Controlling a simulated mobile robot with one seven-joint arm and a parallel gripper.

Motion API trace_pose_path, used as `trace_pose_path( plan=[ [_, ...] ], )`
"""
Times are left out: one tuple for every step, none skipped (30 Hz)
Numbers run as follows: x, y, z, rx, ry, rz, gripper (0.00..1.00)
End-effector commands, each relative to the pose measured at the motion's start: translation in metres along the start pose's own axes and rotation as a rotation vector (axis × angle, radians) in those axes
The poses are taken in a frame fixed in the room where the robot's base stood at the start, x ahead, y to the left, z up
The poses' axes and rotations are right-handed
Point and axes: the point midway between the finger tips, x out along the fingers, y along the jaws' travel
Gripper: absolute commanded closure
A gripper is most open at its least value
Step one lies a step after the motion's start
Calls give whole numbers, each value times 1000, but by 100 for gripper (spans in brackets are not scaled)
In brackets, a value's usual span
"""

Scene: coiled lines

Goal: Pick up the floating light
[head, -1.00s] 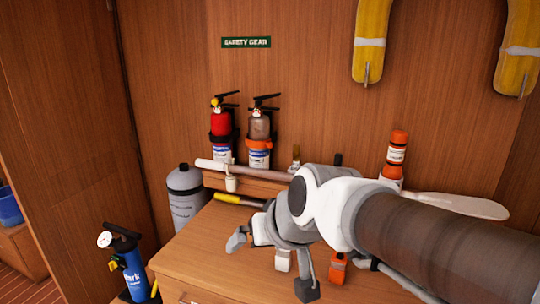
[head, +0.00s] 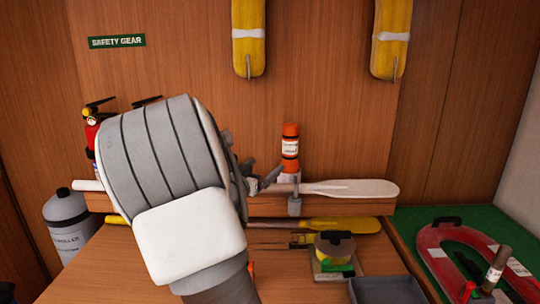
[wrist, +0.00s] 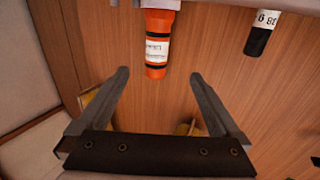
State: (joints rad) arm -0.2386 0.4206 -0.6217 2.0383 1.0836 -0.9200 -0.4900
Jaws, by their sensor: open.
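The floating light appears to be the orange cylinder (head: 290,148) with dark bands and a white label. It stands upright at the back, by the shelf with the white paddle. In the wrist view, the orange cylinder (wrist: 157,38) comes down from the top edge, its upper part cut off. My gripper (wrist: 159,75) is open and empty there, and the cylinder's end shows between the two fingertips. How far apart in depth they are I cannot tell. In the head view, my gripper (head: 264,178) is left of the cylinder, mostly hidden behind my wrist.
A white paddle (head: 350,188) lies along the shelf, with a yellow paddle (head: 340,224) below. A yellow-topped device (head: 335,250) and a grey tray (head: 385,290) are in front. A red horseshoe buoy (head: 440,246) lies at right. A fire extinguisher (head: 91,130) stands left.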

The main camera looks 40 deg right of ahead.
Motion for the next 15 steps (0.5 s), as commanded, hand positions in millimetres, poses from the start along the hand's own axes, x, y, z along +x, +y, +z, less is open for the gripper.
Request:
trace_pose_path(
  plan=[
    [4, 2, 0, -5, 10, 13, 1],
    [7, 3, 0, -7, 14, 17, 1],
    [12, 4, -1, -7, 18, 21, 1],
    [17, 4, -1, -8, 19, 23, 1],
    [23, 5, -1, -8, 18, 23, 1],
    [31, 5, -1, -9, 19, 22, 1],
    [38, 5, -1, -8, 18, 23, 1],
    [45, 5, -1, -7, 18, 22, 1],
    [54, 6, -1, -8, 18, 22, 1],
    [60, 5, -2, -8, 18, 21, 1],
    [67, 5, -2, -8, 18, 21, 1],
    [76, 5, -2, -8, 17, 21, 1],
    [82, 6, -2, -8, 17, 21, 1],
    [88, 5, -2, -8, 16, 20, 1],
    [96, 6, -2, -7, 17, 20, 1]
  ],
)
